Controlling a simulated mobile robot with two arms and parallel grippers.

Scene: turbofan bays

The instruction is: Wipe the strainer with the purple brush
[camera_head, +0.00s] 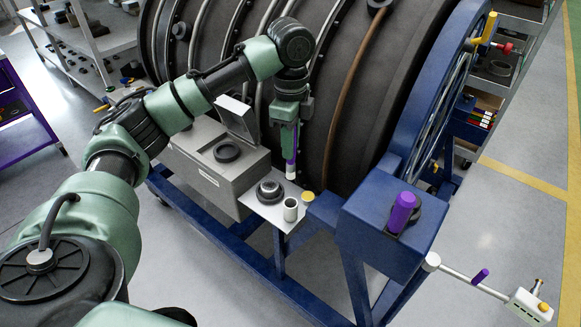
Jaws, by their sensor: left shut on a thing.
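My left gripper (289,122) points down in front of the engine casing and is shut on the purple brush (290,157). The brush hangs upright, with a pale tip at its lower end. A dark, stepped round part (269,190) sits on a small grey shelf (266,211), below and to the left of the brush tip; it may be the strainer, but its details are too small to tell. The brush tip appears apart from it. My right gripper is out of view.
A pale cup (290,210) and a yellow-topped item (308,197) stand at the shelf's right side. A grey box (215,172) with a raised lid and a dark ring (227,151) stands left. A blue block (385,235) carries a purple cylinder (401,211). The large engine casing (345,90) stands close behind.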

